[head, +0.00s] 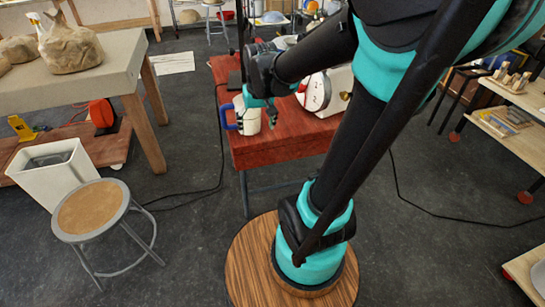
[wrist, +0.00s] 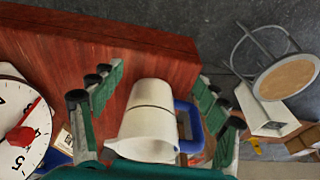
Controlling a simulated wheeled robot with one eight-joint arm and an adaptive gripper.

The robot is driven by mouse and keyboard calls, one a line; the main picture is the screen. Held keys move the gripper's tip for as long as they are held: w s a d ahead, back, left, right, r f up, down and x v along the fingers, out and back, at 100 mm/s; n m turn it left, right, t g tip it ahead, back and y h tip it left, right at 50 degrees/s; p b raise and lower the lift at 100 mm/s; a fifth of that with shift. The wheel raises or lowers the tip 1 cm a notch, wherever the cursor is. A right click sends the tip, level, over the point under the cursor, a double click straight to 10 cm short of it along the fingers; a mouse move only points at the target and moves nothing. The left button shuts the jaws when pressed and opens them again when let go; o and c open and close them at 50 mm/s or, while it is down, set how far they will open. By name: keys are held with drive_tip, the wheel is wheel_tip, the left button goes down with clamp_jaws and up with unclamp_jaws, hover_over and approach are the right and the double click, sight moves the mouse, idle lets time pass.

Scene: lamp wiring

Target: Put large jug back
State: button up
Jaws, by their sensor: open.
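The large jug (head: 249,118) is white with a blue handle and stands on the red table (head: 270,150), near its left side, in the head view. In the wrist view the jug (wrist: 152,115) shows between my fingers, with its blue handle (wrist: 190,120) toward the right finger. My gripper (head: 268,108) is at the jug's right side in the head view and partly covers it. In the wrist view my gripper (wrist: 158,95) is open, with green pads on both sides of the jug. I cannot tell whether either pad touches it.
A white dial scale (head: 318,92) stands right of the jug; its dial (wrist: 22,125) shows at the wrist view's left. A stool (head: 92,208) and a white bin (head: 55,170) stand left on the floor. Black cables lie on the floor.

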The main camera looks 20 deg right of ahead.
drive_tip(key=s+d+f+t, duration=0.1)
drive_tip(key=s+d+f, duration=0.2)
drive_tip(key=s+f, duration=0.5)
drive_tip(key=s, duration=0.2)
drive_tip(key=shift+s+d+f+t, duration=0.25)
drive_tip(key=shift+s+f+t, duration=0.1)
drive_tip(key=shift+f+t, duration=0.05)
